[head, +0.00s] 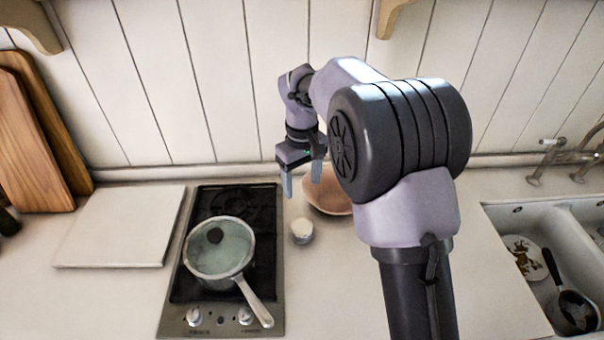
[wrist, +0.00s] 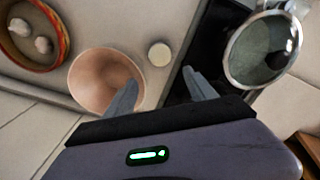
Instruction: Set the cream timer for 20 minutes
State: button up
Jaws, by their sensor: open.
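The cream timer (head: 302,230) is a small round knob-like piece standing on the counter, just right of the hob. In the wrist view it is a pale disc (wrist: 160,54) lying ahead of the fingertips, roughly between their lines. Its markings are too small to read. My gripper (head: 301,184) is open and empty. It points down above the counter, behind the timer in the head view and apart from it. Both fingers also show in the wrist view (wrist: 160,78).
A pinkish bowl (head: 332,200) stands close behind and right of the timer. Left is the hob (head: 180,284) with a lidded saucepan (head: 219,248), its handle pointing toward the front. A patterned bowl (wrist: 62,60) holds pale lumps. The sink (head: 504,225) is at right; counter before the timer is clear.

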aim_at(301, 224)
jog(key=shift+r, duration=0.35)
jog(key=f+n+b, duration=0.1)
jog(key=f+n, duration=0.1)
jog(key=f, duration=0.3)
jog(key=f+n+b, duration=0.1)
jog(key=f+n, duration=0.1)
jog(key=f, duration=0.4)
jog(key=f+n+b, duration=0.1)
jog(key=f+n, duration=0.2)
jog(key=f, duration=0.3)
jog(key=shift+a+f+b, duration=0.2)
jog(key=shift+f+b, duration=0.05)
jog(key=shift+b, duration=0.15)
